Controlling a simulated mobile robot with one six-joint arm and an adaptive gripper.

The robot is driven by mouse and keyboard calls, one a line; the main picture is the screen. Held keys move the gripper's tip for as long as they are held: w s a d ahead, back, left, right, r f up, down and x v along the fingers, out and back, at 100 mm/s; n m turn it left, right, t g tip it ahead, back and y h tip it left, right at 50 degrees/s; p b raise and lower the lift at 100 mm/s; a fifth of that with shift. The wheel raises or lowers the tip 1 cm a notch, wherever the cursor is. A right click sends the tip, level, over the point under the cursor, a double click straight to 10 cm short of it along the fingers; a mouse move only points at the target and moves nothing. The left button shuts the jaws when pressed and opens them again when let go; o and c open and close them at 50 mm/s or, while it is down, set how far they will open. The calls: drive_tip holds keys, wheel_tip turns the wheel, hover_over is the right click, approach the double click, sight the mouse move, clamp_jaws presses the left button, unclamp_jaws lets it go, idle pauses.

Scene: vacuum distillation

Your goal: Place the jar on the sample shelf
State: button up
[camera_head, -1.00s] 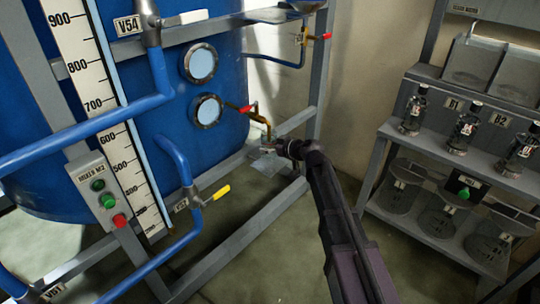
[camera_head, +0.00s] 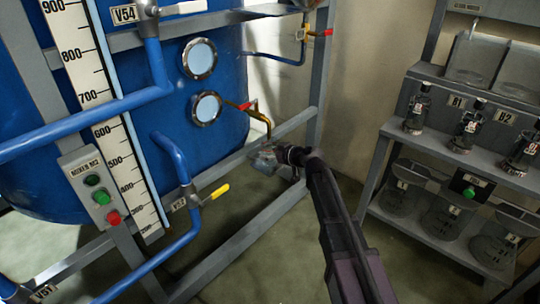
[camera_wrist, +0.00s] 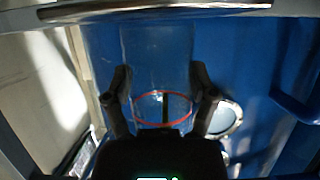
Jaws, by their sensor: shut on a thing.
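My gripper (camera_wrist: 160,100) is shut on a clear jar (camera_wrist: 155,55). In the wrist view, the two dark fingers sit on either side of the jar, and a red ring shows on it. In the head view, the jar (camera_head: 267,157) is a small greyish transparent shape at the end of my gripper (camera_head: 280,156), just below the brass tap of the blue tank. The sample shelf (camera_head: 452,163) is the grey rack on the right, far from the jar, with several dark-capped bottles on its middle level. Whether the jar contains anything is unclear.
The blue tank (camera_head: 225,125) with its brass tap (camera_head: 258,116) and red handle is close to the jar. A grey frame rail (camera_head: 240,228) runs below. Large glass vessels (camera_head: 440,218) fill the lower rack level. Open floor lies between frame and rack.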

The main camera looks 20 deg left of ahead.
drive_tip(key=shift+f, duration=0.2)
drive_tip(key=o, duration=1.1)
drive_tip(key=shift+r, duration=0.15)
drive_tip(key=shift+r, duration=0.15)
drive_tip(key=p+v, duration=0.4)
drive_tip(key=v, duration=0.8)
drive_tip(key=shift+p, duration=0.3)
drive_tip(key=s+d+f+m+g+h, duration=0.1)
drive_tip(key=s+d+f+m+h, duration=0.3)
drive_tip(key=d, duration=0.8)
drive_tip(key=s+d+f+m+g+h, duration=0.2)
drive_tip(key=s+d+f+m+h, duration=0.1)
drive_tip(key=d, duration=0.8)
drive_tip(key=s+d+f+m+g+h, duration=0.2)
drive_tip(key=s+d+f+m+h, duration=0.2)
drive_tip(key=s+d, duration=0.4)
drive_tip(key=shift+d+f+m+h, duration=0.15)
drive_tip(key=shift+d+m+h, duration=0.4)
drive_tip(key=shift+d, duration=0.65)
drive_tip(key=shift+d+f+m+h, duration=0.15)
drive_tip(key=shift+d+m+h, duration=0.1)
drive_tip(key=shift+d+m, duration=0.75)
